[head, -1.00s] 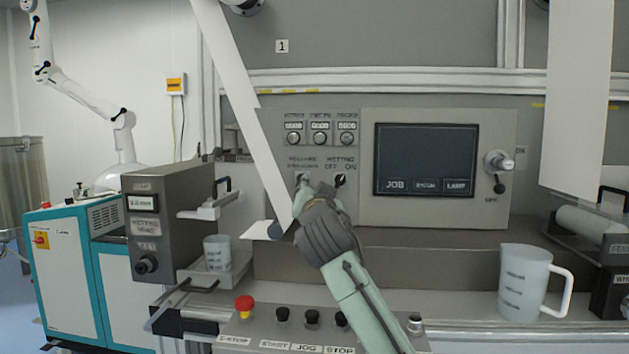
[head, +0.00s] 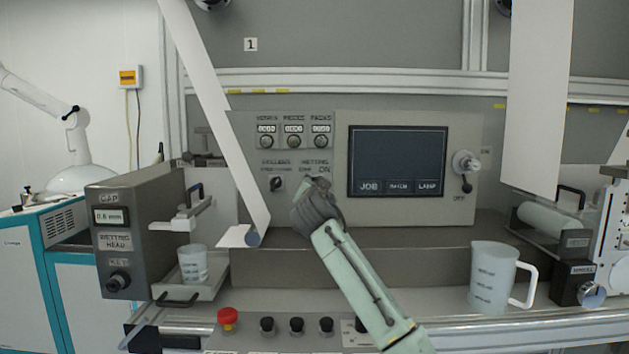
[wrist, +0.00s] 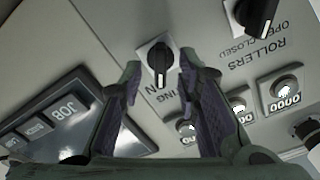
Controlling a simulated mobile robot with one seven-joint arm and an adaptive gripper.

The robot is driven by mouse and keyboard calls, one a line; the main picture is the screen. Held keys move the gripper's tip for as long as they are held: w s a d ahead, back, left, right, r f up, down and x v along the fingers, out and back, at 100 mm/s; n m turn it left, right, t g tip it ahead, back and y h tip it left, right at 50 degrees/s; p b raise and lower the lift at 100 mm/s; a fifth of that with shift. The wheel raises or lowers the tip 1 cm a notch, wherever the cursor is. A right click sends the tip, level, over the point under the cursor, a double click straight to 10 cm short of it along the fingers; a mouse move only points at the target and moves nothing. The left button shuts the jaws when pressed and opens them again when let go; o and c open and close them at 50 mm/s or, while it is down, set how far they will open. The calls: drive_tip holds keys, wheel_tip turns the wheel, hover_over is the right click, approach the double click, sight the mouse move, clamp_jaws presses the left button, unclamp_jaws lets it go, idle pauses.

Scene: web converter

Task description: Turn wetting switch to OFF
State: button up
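The wetting switch (wrist: 160,63) is a black knob with a white mark on a pale square plate. In the wrist view, which is upside down, the mark points down toward the lettering, just right of the "N" of ON. The OFF label is hidden behind a finger there. My gripper (wrist: 160,66) is open, with one fingertip on each side of the knob. Gaps show between knob and fingers, so I see no clear contact. In the head view my gripper (head: 313,184) covers the switch below the WETTING label.
The rollers switch (head: 277,184) is close on the left. A hanging white web (head: 225,130) runs down left of my gripper. A measuring jug (head: 492,279) and several buttons are below.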

drive_tip(key=shift+w, duration=0.95)
clamp_jaws()
